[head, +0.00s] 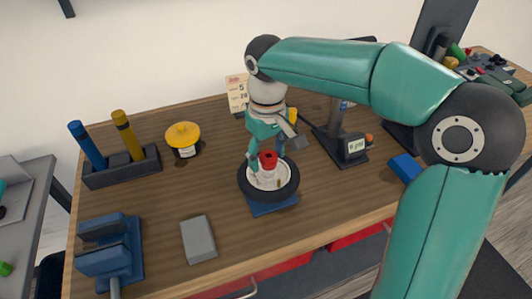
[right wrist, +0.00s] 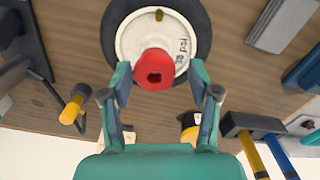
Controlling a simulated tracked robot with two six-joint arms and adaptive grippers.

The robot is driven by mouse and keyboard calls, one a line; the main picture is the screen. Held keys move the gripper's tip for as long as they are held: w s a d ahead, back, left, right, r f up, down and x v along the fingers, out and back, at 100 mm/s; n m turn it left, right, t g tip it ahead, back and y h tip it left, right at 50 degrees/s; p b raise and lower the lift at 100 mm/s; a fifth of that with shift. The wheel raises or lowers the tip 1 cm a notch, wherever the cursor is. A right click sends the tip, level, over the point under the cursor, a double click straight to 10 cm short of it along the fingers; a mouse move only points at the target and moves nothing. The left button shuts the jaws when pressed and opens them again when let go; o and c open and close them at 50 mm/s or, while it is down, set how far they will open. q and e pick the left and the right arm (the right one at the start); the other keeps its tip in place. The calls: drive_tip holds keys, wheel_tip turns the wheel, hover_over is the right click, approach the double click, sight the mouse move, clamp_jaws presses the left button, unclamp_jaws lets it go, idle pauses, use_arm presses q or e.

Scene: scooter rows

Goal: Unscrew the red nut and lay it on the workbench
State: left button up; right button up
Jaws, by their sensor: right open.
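The red nut (head: 268,160) sits on the white hub (head: 270,180) of a wheel with a black tyre (head: 287,192), which lies flat on a blue base (head: 275,207) on the wooden workbench (head: 330,195). My right gripper (head: 267,150) is above the wheel, pointing down, with its fingers around the nut's height. In the right wrist view the nut (right wrist: 155,70) shows between the two open fingertips (right wrist: 159,78), with a gap on each side. My left gripper is not in view.
A grey block (head: 198,239) and a blue vise-like fixture (head: 112,247) stand front left. A holder with blue and yellow handles (head: 122,168) and a yellow-capped jar (head: 183,137) stand behind. A scale-like device (head: 352,147) and a blue block (head: 405,168) are right. Bare wood lies between.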

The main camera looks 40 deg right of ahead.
drive_tip(key=c, duration=1)
drive_tip(key=shift+n+p, duration=0.45)
drive_tip(key=shift+n, duration=0.75)
drive_tip(key=n+p, duration=0.1)
drive_tip(key=n, duration=0.1)
drive_tip(key=shift+n, duration=0.4)
drive_tip(key=o, duration=0.7)
drive_tip(key=shift+f+n, duration=0.1)
drive_tip(key=shift+n, duration=0.3)
drive_tip(key=o, duration=0.5)
drive_tip(key=shift+a, duration=0.2)
drive_tip(key=shift+d, duration=0.2)
